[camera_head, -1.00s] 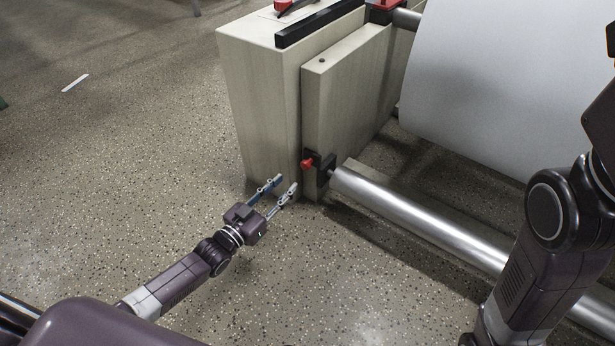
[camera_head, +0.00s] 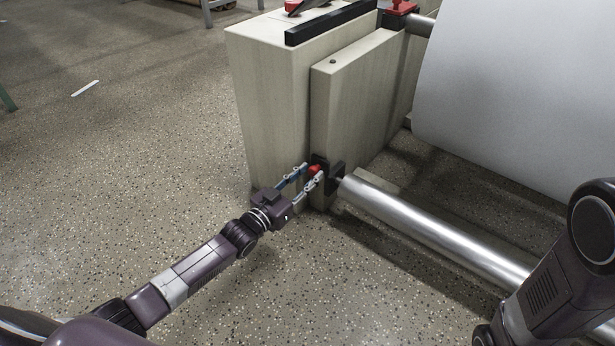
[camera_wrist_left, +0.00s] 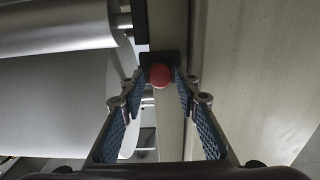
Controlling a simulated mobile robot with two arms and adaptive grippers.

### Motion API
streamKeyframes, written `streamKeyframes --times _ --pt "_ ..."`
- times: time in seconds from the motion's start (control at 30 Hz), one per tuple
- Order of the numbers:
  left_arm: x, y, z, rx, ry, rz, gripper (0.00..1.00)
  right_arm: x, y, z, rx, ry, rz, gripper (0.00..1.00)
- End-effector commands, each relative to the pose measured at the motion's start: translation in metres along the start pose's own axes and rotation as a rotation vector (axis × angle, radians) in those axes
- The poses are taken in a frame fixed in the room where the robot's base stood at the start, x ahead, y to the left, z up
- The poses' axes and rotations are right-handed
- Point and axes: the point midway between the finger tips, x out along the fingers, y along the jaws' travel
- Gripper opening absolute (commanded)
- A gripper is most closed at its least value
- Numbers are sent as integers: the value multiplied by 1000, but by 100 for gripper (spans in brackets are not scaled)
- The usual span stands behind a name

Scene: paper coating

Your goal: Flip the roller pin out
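The red roller pin (camera_head: 313,170) sits on a black bracket (camera_head: 335,171) low on the beige machine side, at the end of the silver roller (camera_head: 430,225). My left gripper (camera_head: 312,175) is at the pin, with one finger on each side of it. In the left wrist view the pin's round red end (camera_wrist_left: 159,75) shows between the tips of the open fingers (camera_wrist_left: 160,88). I cannot tell whether the fingers touch it. My right arm shows at the right edge, but its gripper is out of view.
The beige machine housing (camera_head: 272,110) rises right behind the pin. A large white paper roll (camera_head: 510,90) hangs above the silver roller. A second red part (camera_head: 400,8) sits at the upper roller.

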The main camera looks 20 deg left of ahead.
Motion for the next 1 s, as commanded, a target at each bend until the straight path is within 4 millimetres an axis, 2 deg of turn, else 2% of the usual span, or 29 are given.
streamKeyframes --times 0.03,0.3,0.63,0.83,1.0 --pt "0 0 0 0 0 0 28 0 0 0 0 0 0 41" --pt "0 0 0 0 0 0 0 0 0 0 0 0 -1 41" --pt "-4 0 -1 0 -1 0 0 4 1 1 0 0 -1 41" --pt "-25 -1 -4 0 -3 -1 0 20 5 9 1 -3 2 41" --pt "-35 0 -1 0 0 0 0 18 7 14 3 -16 8 41"
